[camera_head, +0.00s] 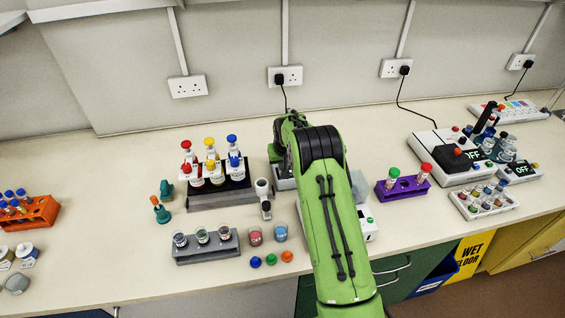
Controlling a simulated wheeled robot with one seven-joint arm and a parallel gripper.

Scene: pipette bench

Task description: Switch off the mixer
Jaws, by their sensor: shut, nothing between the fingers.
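No device is clearly marked as the mixer. A white device (424,142) with a dark block, a red knob and a display reading OFF stands at the right. A pale device (284,183) stands mid-bench, mostly hidden behind my green arm; the cord behind it runs up to a wall socket. Part of another white device (369,231) with a green button shows just right of my arm. My arm reaches over the middle of the bench and bends down at its far end. My gripper is hidden behind the arm, so its contact with any device cannot be seen.
A grey rack (222,196) with red, yellow and blue capped bottles and a vial rack (207,251) stand left of my arm. A purple tube rack (405,187) is close on its right. Small cups and caps lie near the front edge. The far-left back bench is clear.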

